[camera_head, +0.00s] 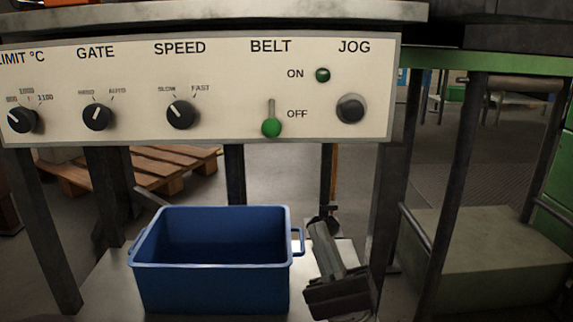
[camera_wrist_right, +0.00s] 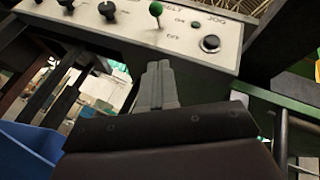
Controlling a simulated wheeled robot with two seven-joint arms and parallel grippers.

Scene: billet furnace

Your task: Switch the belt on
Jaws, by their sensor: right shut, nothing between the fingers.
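The BELT switch is a lever with a green ball knob (camera_head: 271,127) on the white control panel (camera_head: 222,124). The lever hangs down, its knob low beside the OFF mark. A small dark green lamp (camera_head: 323,75) sits beside the ON mark. My right gripper (camera_head: 319,222) is below the panel, lower and to the right of the knob, and apart from it. Its fingers are shut and empty. In the right wrist view the closed fingers (camera_wrist_right: 158,68) point up toward the panel, with the green knob (camera_wrist_right: 155,9) beyond them. My left gripper is not in view.
A black JOG button (camera_head: 351,108) is right of the lever. SPEED (camera_head: 181,115), GATE and LIMIT knobs are to its left. A blue bin (camera_head: 212,286) stands below the panel, just left of my right gripper. Dark table legs flank the space.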

